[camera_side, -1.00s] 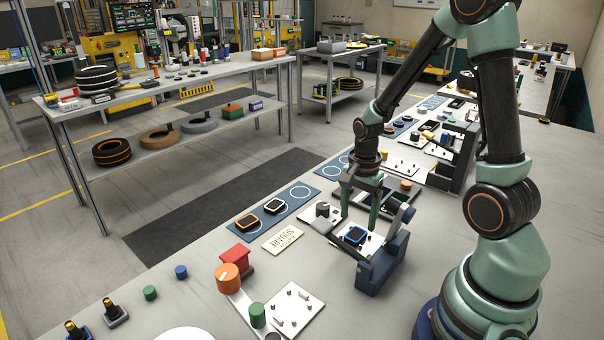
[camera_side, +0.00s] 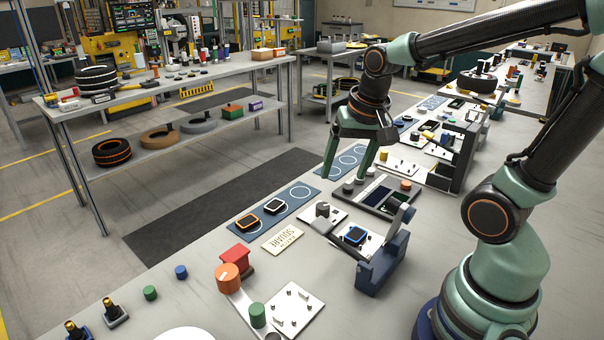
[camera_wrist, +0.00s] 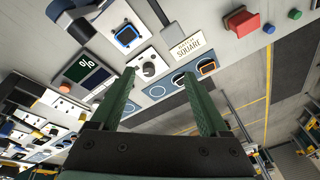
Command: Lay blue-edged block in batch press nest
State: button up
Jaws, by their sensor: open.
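The blue-edged block (camera_side: 355,236), dark with a bright blue rim, lies flat on a white plate (camera_side: 346,247) beside a dark blue press (camera_side: 383,264). The block also shows at the top of the wrist view (camera_wrist: 126,36), lying on the white plate there. The press's grey-tipped arm (camera_side: 404,214) is raised, clear of the block. My gripper (camera_side: 343,172) is open and empty, up in the air behind the press and apart from the block. Its two green fingers (camera_wrist: 160,76) stand wide apart in the wrist view.
An orange-edged block (camera_side: 247,221) and a white-edged block (camera_side: 274,206) lie on a blue ringed mat (camera_side: 301,193). A SQUARE sign (camera_side: 283,239) lies in front. A knob on a white plate (camera_side: 322,210) and a dark panel (camera_side: 378,197) stand close to the press.

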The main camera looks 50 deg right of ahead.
jog(key=s+a+r+n+t, duration=0.1)
jog(key=a+r+n, duration=0.3)
jog(key=n, duration=0.4)
jog(key=shift+s+a+r+t+y, duration=0.15)
jog(key=shift+s+a+t+y, duration=0.2)
jog(key=shift+a+t, duration=0.3)
